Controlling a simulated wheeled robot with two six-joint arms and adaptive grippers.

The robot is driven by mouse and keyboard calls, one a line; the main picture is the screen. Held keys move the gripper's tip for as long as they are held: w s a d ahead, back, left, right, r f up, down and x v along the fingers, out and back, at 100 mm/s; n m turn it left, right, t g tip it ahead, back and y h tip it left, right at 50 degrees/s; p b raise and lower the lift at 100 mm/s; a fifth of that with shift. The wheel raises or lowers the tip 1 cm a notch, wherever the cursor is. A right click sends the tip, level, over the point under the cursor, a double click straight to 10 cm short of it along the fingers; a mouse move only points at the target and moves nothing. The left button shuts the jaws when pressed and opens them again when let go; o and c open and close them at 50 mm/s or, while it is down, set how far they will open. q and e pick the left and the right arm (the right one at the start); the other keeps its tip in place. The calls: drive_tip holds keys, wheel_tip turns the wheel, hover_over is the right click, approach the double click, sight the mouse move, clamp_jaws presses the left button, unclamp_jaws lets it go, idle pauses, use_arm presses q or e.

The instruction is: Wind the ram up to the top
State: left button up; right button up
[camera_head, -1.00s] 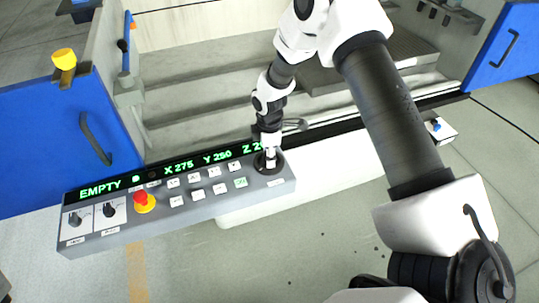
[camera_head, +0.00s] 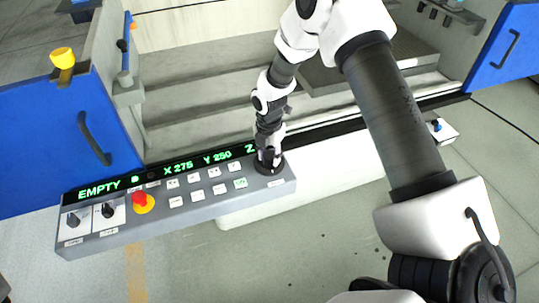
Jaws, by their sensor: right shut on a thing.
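The grey control panel (camera_head: 140,232) runs across the lower left. Its green display (camera_head: 160,174) reads EMPTY, X 275, Y 250 and a Z whose number is hidden behind my gripper. At the panel's right end is a round black hand wheel (camera_head: 277,166). My right gripper (camera_head: 268,162) points down over it and is shut on it; the fingertips mostly cover the part held. The ram itself cannot be made out. My left gripper is not in view.
A red emergency button (camera_head: 140,198) on a yellow base, two black knobs and several white keys sit on the panel. A blue door (camera_head: 50,150) with a dark handle is at the left. Behind lies the stepped machine tank (camera_head: 190,95).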

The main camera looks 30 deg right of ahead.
sight(269, 155)
drive_tip(key=shift+n, duration=0.5)
drive_tip(key=o, duration=1.1)
drive_tip(key=shift+o, duration=0.2)
wheel_tip(269, 155, up, 12)
drive_tip(key=shift+f, duration=0.1)
